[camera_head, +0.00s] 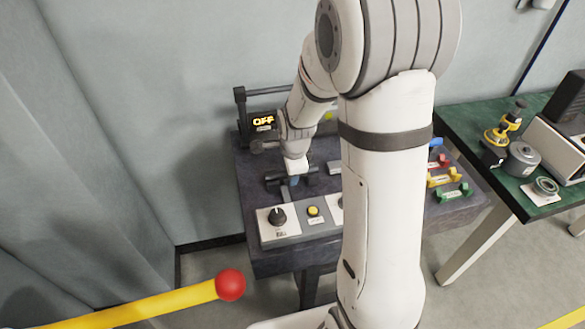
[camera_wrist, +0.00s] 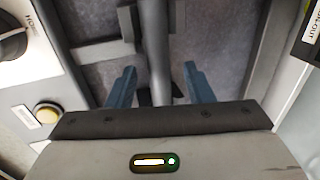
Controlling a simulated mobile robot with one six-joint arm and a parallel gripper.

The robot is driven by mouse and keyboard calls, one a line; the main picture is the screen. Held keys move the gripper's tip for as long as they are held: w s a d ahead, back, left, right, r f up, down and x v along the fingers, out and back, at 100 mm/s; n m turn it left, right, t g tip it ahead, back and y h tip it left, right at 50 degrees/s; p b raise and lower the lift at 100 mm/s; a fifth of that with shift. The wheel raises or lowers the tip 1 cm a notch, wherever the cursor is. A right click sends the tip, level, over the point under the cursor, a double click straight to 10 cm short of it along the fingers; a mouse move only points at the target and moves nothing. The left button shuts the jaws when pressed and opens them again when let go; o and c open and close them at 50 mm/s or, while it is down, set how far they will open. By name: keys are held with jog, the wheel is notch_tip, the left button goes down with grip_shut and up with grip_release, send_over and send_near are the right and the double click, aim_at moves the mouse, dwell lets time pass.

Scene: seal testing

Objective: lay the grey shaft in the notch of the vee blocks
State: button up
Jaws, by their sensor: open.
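The grey shaft (camera_wrist: 156,45) runs up the middle of the wrist view, between dark block prongs (camera_wrist: 128,24) at its far part. More dark block parts show low beside the shaft, near my fingers. The shaft appears to lie in the vee blocks, but their notch bottoms are hidden. My gripper (camera_wrist: 160,72) is open, with one blue finger on each side of the shaft and a gap to it on both sides. In the head view my gripper (camera_head: 293,181) is low over the dark blocks (camera_head: 274,179) on the bench.
A control panel (camera_head: 298,223) with a black knob and yellow button lies along the bench's front. An OFF display (camera_head: 263,122) stands behind. Coloured handled parts (camera_head: 445,180) are at the bench's right. A green table (camera_head: 460,122) with instruments stands farther right.

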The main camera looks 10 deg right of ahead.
jog(key=v, duration=0.7)
jog(key=shift+r, duration=0.35)
jog(key=shift+s, duration=0.1)
jog(key=s+r+n, duration=0.4)
jog(key=s+n, duration=0.5)
jog(key=s+r+n, duration=0.4)
jog(key=s+n, duration=0.5)
jog(key=shift+s+d, duration=0.4)
jog(key=shift+d, duration=0.05)
jog(key=shift+c, duration=0.2)
